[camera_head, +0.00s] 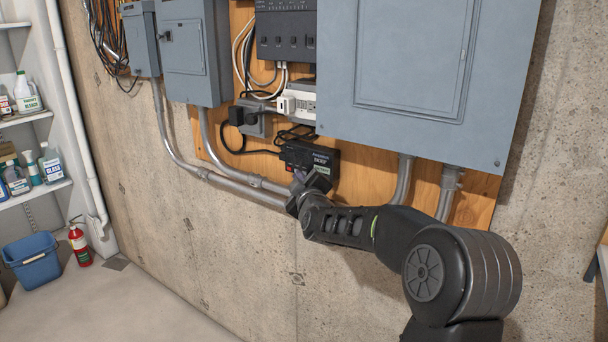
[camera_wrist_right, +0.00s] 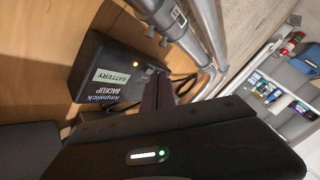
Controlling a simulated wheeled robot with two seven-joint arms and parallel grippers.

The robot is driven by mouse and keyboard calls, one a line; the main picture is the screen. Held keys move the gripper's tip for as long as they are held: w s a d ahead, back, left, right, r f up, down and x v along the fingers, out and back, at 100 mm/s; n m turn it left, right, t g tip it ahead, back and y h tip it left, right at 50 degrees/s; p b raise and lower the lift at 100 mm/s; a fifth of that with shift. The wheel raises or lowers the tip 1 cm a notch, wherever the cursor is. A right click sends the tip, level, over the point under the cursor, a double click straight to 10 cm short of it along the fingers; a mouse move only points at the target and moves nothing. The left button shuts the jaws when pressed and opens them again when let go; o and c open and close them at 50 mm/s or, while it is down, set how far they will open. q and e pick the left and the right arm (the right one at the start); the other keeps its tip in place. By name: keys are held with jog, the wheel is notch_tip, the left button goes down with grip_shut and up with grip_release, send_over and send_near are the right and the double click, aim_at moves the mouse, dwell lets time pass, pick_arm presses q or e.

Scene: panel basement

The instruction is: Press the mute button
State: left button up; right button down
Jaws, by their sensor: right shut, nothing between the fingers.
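The black battery backup box (camera_head: 318,158) is mounted on the wooden board below the grey panels. In the right wrist view the box (camera_wrist_right: 88,88) appears turned on its side, with a "BATTERY BACKUP" label. A small glowing orange spot (camera_wrist_right: 135,65) shows on its face; I cannot tell whether this is the mute button. My right gripper (camera_head: 302,180) is shut and empty, just below and in front of the box's lower left part. In the wrist view its dark fingertips (camera_wrist_right: 158,92) are close to the orange-spot end. I cannot tell whether they touch. My left gripper is not in view.
A large grey panel (camera_head: 410,70) hangs above my right arm. Metal conduits (camera_head: 235,178) run along the wall left of the box. A white outlet strip (camera_head: 298,104) with cables sits above it. Shelves (camera_head: 35,118), a blue bin (camera_head: 32,262) and an extinguisher (camera_head: 79,245) stand far left.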

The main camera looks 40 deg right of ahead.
jog(key=shift+w+d, duration=0.1)
jog(key=shift+d, duration=0.15)
dwell(0.6)
jog(key=shift+s+a, duration=0.25)
jog(key=shift+a, duration=0.45)
jog(key=shift+a+p, duration=0.15)
jog(key=shift+p, duration=0.15)
jog(key=a, duration=0.1)
jog(key=s+a+p, duration=0.1)
jog(key=a, duration=0.2)
jog(key=shift+s+a+p, duration=0.25)
jog(key=shift+p, duration=0.15)
dwell(0.4)
